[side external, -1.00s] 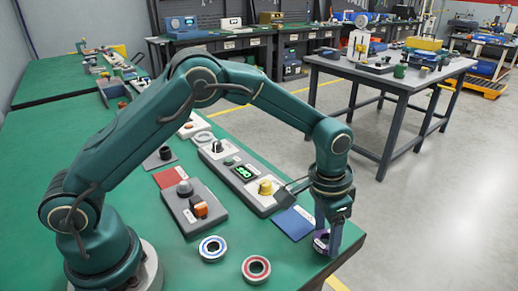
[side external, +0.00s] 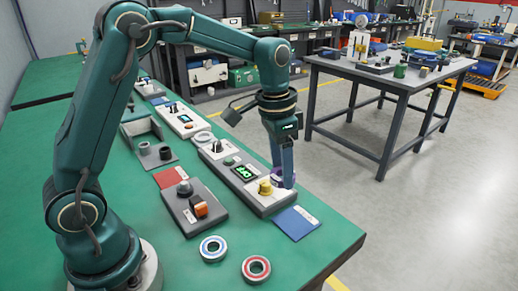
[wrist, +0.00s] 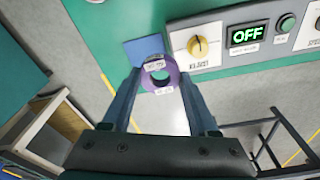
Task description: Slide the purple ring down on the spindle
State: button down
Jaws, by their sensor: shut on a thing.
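My gripper (side external: 283,181) is shut on the purple ring (wrist: 173,77) and holds it up, in the air near the yellow dial at the near end of the grey-white test unit (side external: 243,184). In the side view the purple ring (side external: 276,176) is mostly hidden by the fingers. In the wrist view its hole is open and empty, with pale labels on its rim. The spindle is not in the wrist view.
The yellow dial (side external: 265,187) and a display reading OFF (wrist: 248,35) are on the unit. A blue mat (side external: 296,222) lies at its near end. A box with a grey knob and orange switch (side external: 199,209) stands left. Blue (side external: 212,249) and red (side external: 256,269) rings lie in front.

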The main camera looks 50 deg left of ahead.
jog(key=s+a+n, duration=0.5)
jog(key=a, duration=0.4)
jog(key=n+y, duration=0.1)
jog(key=n, duration=0.5)
send_over(183, 183)
jog(key=shift+d+f, duration=0.1)
jog(key=shift+f, duration=0.05)
jog(key=shift+n, duration=0.3)
jog(key=shift+f, duration=2.1)
jog(key=shift+f, duration=0.25)
jog(key=shift+f, duration=0.3)
jog(key=shift+f, duration=0.65)
jog(key=shift+c, duration=0.5)
grip_release()
